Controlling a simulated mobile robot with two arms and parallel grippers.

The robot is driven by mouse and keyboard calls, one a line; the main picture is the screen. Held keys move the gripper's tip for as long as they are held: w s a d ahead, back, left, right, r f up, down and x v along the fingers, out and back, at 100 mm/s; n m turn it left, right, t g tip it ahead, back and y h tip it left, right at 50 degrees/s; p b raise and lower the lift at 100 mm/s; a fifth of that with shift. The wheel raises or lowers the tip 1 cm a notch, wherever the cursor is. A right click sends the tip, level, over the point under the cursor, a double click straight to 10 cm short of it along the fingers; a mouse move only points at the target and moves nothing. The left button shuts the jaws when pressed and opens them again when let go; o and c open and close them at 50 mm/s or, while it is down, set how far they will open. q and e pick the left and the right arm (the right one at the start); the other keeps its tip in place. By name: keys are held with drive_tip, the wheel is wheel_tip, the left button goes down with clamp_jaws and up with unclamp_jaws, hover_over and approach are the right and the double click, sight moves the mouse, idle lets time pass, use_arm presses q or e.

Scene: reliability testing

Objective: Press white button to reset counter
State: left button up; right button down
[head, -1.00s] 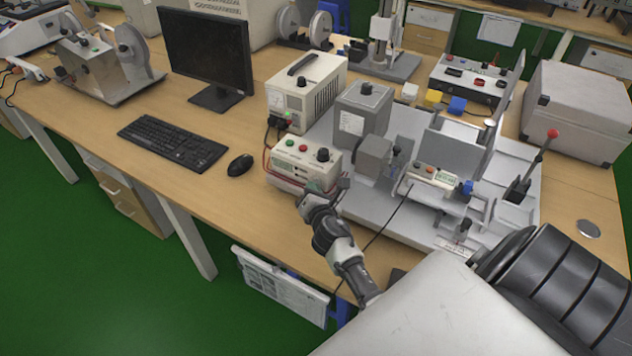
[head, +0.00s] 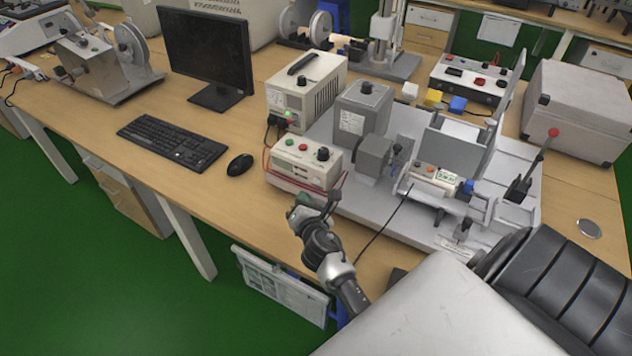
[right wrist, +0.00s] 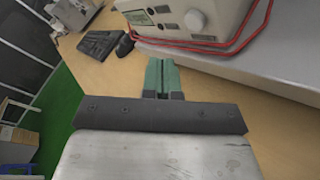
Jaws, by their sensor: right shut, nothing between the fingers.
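My right gripper (head: 297,209) is shut and empty, in front of a white control box (head: 302,166). The box has green and red buttons and a black knob on top. In the right wrist view, the gripper's green fingers (right wrist: 162,74) are together, apart from the box (right wrist: 182,22), whose lower edge has red wires along it. A small white unit with a green display (head: 445,177) and an orange button sits on the grey test rig, right of the gripper. I cannot make out a white button clearly. My left gripper is not in view.
The grey test rig (head: 380,212) with a red-knobbed lever (head: 553,133) fills the right of the table. A power supply (head: 306,92) stands behind the control box. A mouse (head: 240,164) and keyboard (head: 172,143) lie left. Bare wood lies between mouse and gripper.

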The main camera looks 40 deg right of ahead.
drive_tip(key=shift+s+a, duration=0.25)
drive_tip(key=shift+a, duration=0.3)
drive_tip(key=shift+s+a, duration=0.2)
drive_tip(key=shift+a, duration=0.35)
